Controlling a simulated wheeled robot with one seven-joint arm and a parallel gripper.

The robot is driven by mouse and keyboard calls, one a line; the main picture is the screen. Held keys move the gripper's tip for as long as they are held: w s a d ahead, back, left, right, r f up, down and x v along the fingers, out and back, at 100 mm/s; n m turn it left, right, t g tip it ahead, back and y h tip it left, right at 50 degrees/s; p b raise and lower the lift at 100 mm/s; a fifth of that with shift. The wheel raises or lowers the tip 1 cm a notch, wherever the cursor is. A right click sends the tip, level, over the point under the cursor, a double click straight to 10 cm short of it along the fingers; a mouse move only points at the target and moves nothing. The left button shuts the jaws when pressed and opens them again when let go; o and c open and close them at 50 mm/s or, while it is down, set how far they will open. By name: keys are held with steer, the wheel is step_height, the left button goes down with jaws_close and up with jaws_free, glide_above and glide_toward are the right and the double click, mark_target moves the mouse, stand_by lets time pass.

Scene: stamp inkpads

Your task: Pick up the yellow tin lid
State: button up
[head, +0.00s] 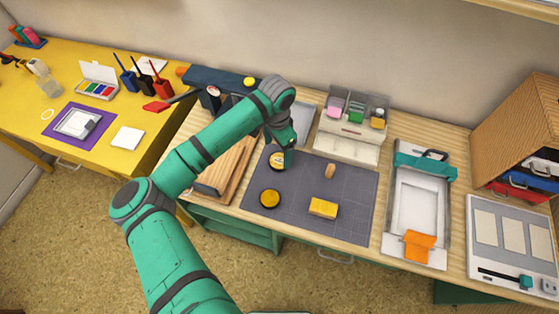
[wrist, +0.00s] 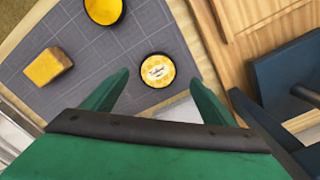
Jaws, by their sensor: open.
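A round lid with a yellow printed face and pale label (head: 278,162) lies on the grey cutting mat (head: 355,218), near its back left edge. It also shows in the wrist view (wrist: 157,69), with a dark rim. My gripper (head: 289,148) is above the lid and partly covers it in the head view. In the wrist view my gripper (wrist: 160,78) is open and empty, with the lid between and beyond its fingertips. A round, plain yellow tin or pad with a dark edge (head: 269,198) lies nearer on the mat, apart from the lid.
A yellow block (head: 323,208) and a small wooden piece (head: 329,171) lie on the mat. Wooden boards (head: 225,168) lie left of it. A framed press (head: 417,205) stands right. The mat's middle is mostly clear.

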mark_target(279, 160)
steer(key=shift+d+f, duration=0.2)
steer(key=shift+f, duration=1.15)
steer(key=shift+d+f, duration=0.15)
steer(key=shift+f, duration=1.15)
steer(key=shift+a, duration=0.1)
steer(key=c, duration=1.1)
